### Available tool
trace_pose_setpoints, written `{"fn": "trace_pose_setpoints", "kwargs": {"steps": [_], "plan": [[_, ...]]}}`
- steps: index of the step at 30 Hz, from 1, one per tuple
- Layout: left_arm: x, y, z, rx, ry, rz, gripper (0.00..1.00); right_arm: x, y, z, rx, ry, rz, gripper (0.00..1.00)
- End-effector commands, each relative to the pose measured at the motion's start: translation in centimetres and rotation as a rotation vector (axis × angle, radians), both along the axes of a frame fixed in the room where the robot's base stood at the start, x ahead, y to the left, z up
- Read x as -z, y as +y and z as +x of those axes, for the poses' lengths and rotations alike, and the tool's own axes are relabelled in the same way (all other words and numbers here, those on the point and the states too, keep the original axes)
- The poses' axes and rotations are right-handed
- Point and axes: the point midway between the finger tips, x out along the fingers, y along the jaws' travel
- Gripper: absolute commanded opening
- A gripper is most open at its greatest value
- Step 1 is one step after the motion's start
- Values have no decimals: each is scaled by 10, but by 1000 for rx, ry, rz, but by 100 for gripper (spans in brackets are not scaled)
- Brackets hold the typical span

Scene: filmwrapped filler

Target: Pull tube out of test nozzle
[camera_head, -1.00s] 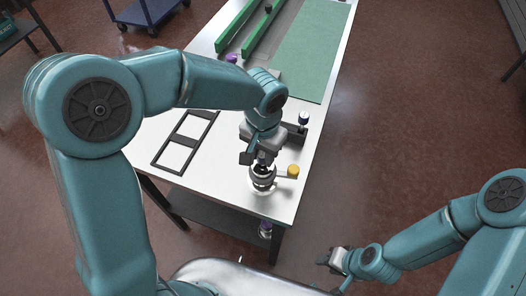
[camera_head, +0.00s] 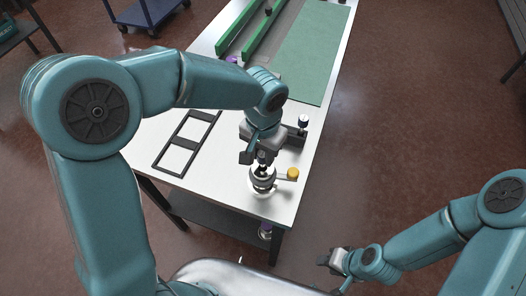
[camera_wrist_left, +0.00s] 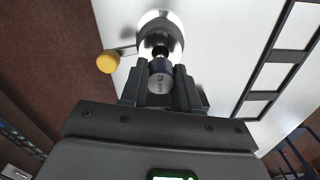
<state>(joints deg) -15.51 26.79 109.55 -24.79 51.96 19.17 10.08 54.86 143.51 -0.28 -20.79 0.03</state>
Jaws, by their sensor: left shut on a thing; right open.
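The test nozzle (camera_head: 262,181) is a round metallic fitting on a white base near the table's front corner, with a yellow knob (camera_head: 293,173) on a side arm. In the left wrist view the nozzle (camera_wrist_left: 160,32) and its yellow knob (camera_wrist_left: 108,62) lie beyond the fingers. My left gripper (camera_head: 262,155) is shut on the tube (camera_wrist_left: 160,78), a dark cylinder with a grey end marked "75 mm". The tube is upright above the nozzle's dark opening; I cannot tell whether its lower end is clear. My right gripper (camera_head: 332,259) is open and empty, off the table.
A black frame (camera_head: 186,143) lies flat left of the nozzle. A dark fixture with a small round dial (camera_head: 303,121) stands behind it. Green rails (camera_head: 262,38) and a green mat (camera_head: 308,55) cover the table's far part. A blue cart (camera_head: 148,14) stands beyond on open floor.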

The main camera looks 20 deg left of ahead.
Motion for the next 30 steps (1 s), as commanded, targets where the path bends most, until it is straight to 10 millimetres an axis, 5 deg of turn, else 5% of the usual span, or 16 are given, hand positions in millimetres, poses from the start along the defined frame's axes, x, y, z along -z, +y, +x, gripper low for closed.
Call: {"fn": "trace_pose_setpoints", "kwargs": {"steps": [30], "plan": [[-33, 0, 1, 0, -3, -1, 0, -23, 0, 0, 0, 0, 0, 43]]}}
